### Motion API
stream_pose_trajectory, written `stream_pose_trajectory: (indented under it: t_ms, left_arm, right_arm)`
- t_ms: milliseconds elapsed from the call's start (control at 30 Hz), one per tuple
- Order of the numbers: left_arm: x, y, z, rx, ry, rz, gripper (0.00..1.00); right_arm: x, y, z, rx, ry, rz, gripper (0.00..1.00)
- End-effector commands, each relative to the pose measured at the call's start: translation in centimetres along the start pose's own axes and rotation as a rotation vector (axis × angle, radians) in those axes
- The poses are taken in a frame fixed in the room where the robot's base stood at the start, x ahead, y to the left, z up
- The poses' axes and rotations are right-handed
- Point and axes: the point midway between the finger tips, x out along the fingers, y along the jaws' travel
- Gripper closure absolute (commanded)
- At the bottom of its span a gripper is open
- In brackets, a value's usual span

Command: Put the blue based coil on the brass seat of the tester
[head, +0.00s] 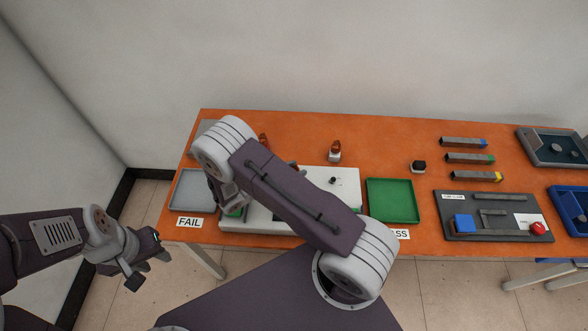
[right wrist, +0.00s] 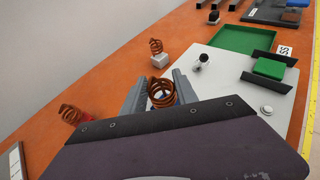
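In the right wrist view a copper coil (right wrist: 161,91) stands between the two fingers of my right gripper (right wrist: 160,88). A small bit of blue shows at its base, and the fingers close in on both sides of it. In the head view my forearm hides most of that gripper and coil. The white tester (head: 343,190) lies below the arm, and its top also shows in the right wrist view (right wrist: 228,75). I cannot make out the brass seat. My left gripper (head: 148,269) is open and empty, off the table's left front side.
A dark fixture board (head: 490,229) and several bars lie farther right.

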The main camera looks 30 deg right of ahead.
Motion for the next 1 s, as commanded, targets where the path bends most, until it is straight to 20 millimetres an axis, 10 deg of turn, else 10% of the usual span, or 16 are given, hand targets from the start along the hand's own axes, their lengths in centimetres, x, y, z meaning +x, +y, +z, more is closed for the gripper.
stream_pose_trajectory:
  t_ms: [467,1000]
  left_arm:
    - [-0.1,0.0,0.0,0.000,0.000,0.000,0.64]
    - [2.1,0.0,0.2,0.000,0.000,0.000,0.64]
  right_arm:
    - [-0.6,0.1,0.2,0.000,0.001,0.003,0.43]
    - [-11.7,0.0,0.1,0.000,0.001,0.001,0.43]
